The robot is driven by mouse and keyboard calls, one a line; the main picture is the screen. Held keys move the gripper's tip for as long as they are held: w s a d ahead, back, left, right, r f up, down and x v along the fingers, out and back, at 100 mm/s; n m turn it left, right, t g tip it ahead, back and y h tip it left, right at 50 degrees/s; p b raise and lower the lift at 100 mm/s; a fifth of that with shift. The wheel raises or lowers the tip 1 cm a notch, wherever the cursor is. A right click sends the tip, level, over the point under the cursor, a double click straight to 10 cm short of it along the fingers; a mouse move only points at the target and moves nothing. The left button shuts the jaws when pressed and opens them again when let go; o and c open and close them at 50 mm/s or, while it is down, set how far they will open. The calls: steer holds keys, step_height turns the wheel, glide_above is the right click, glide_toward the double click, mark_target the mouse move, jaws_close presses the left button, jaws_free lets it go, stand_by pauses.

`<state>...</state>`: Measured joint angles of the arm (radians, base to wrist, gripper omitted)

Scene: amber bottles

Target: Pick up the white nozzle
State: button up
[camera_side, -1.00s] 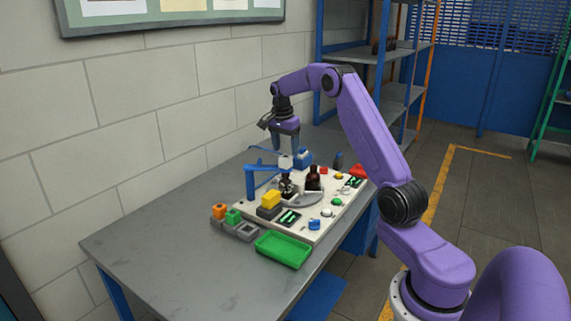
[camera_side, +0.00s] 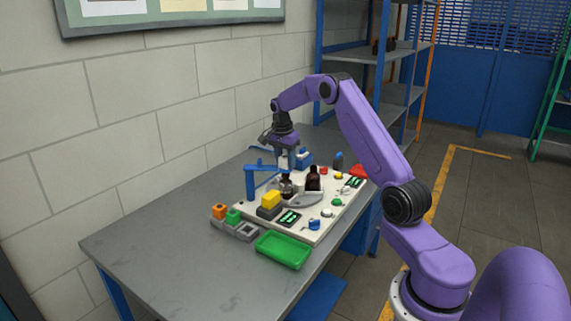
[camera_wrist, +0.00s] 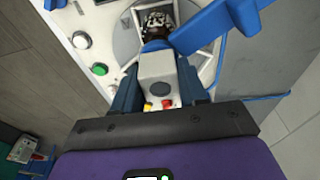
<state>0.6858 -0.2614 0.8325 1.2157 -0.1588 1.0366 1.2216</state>
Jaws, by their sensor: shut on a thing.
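The white nozzle (camera_wrist: 157,68) shows in the wrist view as a pale block with a dark round spot and small red and yellow parts at its near end. My gripper (camera_wrist: 158,80) has its blue fingers on both sides of it and is shut on it. In the side view my gripper (camera_side: 291,163) points down beside the blue bracket arm, above the turntable, and mostly hides the nozzle. A dark bottle (camera_side: 287,188) stands just below, and an amber bottle (camera_side: 313,179) stands to its right.
A blue bracket (camera_side: 250,182) rises at the left of the white station board (camera_side: 316,228). The grey table (camera_side: 160,241) is clear at the front left. A wall stands behind.

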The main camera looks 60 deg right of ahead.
steer(key=shift+r, duration=0.75)
steer(key=s+a+r, duration=0.7)
steer(key=s+r, duration=0.4)
steer(key=s, duration=0.1)
steer(key=shift+w+a+f, duration=2.15)
steer(key=shift+a+f, duration=0.1)
steer(key=shift+f, duration=1.65)
steer(key=shift+w+a+f, duration=2.2)
steer(key=shift+f, duration=1.7)
steer(key=shift+w+a+f, duration=2.15)
steer(key=shift+a+f, duration=0.1)
steer(key=shift+f, duration=1.65)
steer(key=shift+f, duration=1.4)
